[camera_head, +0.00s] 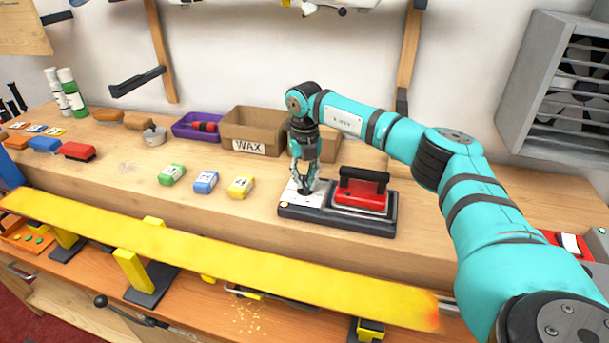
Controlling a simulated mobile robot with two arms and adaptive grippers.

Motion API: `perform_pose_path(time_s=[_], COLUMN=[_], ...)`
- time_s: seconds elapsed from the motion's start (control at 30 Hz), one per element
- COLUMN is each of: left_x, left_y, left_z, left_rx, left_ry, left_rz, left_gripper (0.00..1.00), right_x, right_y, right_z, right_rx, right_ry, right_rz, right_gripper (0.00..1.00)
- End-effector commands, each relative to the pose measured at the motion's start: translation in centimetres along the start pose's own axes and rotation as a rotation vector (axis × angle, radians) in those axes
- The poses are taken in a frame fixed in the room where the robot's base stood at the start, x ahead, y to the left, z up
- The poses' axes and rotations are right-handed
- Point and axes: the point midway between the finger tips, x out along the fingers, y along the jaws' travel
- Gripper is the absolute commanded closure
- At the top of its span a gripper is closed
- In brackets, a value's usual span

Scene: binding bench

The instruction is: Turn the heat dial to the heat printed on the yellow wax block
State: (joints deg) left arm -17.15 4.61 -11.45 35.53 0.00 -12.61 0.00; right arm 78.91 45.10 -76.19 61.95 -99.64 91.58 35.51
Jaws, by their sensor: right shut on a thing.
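The yellow wax block (240,187) lies on the bench, at the right end of a row with a blue block (206,182) and a green block (172,174). Its white label is too small to read. Right of it stands a dark base (345,223) with a pale plate at its left end. The black heat dial (305,191) sits on that plate, mostly hidden by my right gripper (305,183). My right gripper points down from above and is shut on the dial. The dial's setting cannot be read. My left gripper is not in view.
A red iron (362,189) with a black handle rests on the base, just right of my right gripper. A cardboard box marked WAX (252,131) and a purple tray (192,125) stand behind. A long yellow ski (200,248) spans the front.

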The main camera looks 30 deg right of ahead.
Motion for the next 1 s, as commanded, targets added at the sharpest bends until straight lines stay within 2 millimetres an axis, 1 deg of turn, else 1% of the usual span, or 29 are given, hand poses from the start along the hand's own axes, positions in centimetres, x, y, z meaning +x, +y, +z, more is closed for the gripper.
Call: perform_pose_path(time_s=[0.03,0.33,0.9,0.93,1.0], left_x=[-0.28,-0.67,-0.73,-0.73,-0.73], left_y=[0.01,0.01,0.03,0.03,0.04], left_z=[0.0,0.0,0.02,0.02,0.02], left_rx=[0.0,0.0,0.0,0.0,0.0], left_ry=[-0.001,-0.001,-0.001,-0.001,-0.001], left_rz=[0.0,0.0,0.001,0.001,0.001], left_gripper=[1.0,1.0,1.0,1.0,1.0], right_x=[-0.33,-0.31,-0.32,-0.33,-0.3], right_y=[-0.02,-0.09,-0.09,-0.09,-0.09], right_z=[0.13,0.17,0.22,0.22,0.2], right_rx=[0.029,0.147,0.174,0.173,0.173], right_ry=[-0.005,-0.007,-0.009,-0.009,-0.008], right_rz=[0.003,0.002,0.003,0.003,0.003], right_gripper=[1.0,1.0,1.0,0.84,0.75])
